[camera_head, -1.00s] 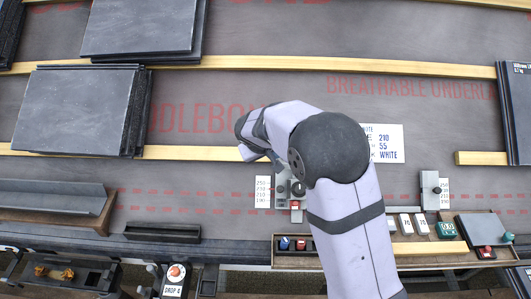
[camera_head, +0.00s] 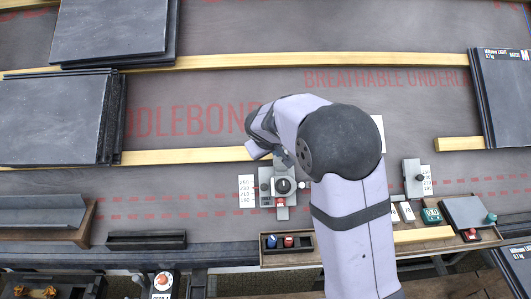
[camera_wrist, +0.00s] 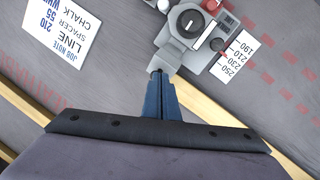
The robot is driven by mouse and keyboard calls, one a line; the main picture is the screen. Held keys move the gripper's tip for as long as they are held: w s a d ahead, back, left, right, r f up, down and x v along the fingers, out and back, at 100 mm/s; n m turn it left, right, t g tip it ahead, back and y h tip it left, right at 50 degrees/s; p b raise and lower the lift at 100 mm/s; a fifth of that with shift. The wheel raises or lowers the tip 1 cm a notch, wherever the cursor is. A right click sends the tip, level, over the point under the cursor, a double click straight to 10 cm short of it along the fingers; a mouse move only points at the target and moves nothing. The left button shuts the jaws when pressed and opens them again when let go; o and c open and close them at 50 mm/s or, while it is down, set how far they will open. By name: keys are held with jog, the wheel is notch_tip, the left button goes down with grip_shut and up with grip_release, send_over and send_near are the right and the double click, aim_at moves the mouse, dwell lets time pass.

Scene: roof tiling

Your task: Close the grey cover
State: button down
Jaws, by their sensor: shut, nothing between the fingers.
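My gripper (camera_wrist: 162,90) is shut and empty, with its blue fingers together. Its tips are at or just above the grey arm of a grey gauge block (camera_wrist: 190,40); I cannot tell whether they touch. The gauge block, with a black knob, also shows below my gripper in the head view (camera_head: 284,187). A flat grey plate (camera_head: 467,211), perhaps the grey cover, lies at the right end of the wooden tray. I cannot tell which grey part is the cover, or whether it is open.
A white scale card (camera_head: 247,191) lies beside the gauge block. A tray (camera_head: 286,244) with a blue and a red piece is below it. Another grey gauge (camera_head: 412,178) stands to the right. Slate stacks (camera_head: 52,118) lie on the left. Wooden battens (camera_head: 190,156) cross the underlay.

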dwell(0.4)
jog(key=a+f+v, duration=0.1)
jog(key=a+v, duration=0.1)
jog(key=v, duration=1)
jog(key=shift+s+a+r, duration=0.15)
jog(key=shift+s+a, duration=0.3)
